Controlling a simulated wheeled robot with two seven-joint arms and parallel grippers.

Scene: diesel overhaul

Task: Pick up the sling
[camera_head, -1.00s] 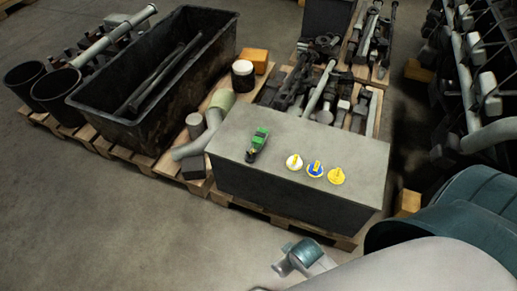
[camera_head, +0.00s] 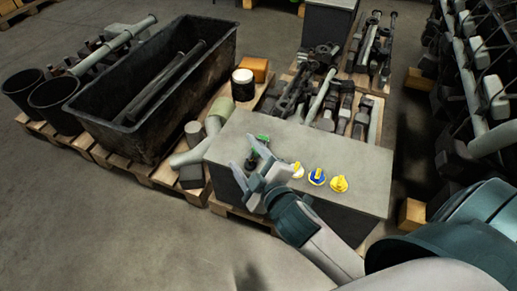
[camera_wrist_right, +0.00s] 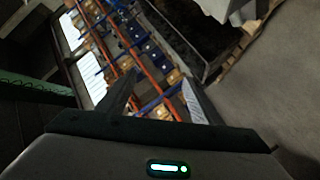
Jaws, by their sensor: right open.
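A grey box (camera_head: 345,178) stands on a pallet, with small items on its flat top. A green item with a dark end (camera_head: 262,139) lies on its left half, partly hidden by my right gripper. Three small round items lie to the right: a white and yellow one (camera_head: 297,170), a blue and yellow one (camera_head: 316,177) and a yellow one (camera_head: 339,184). I cannot tell which item is the sling. My right gripper (camera_head: 257,170) is open and empty in front of the box's top left part, near the green item. Its fingers also show in the wrist view (camera_wrist_right: 160,88). My left gripper is out of view.
A long black bin (camera_head: 100,118) with rods inside stands at the left. Engine parts fill pallets at the back. Open floor (camera_head: 90,220) lies at the front left.

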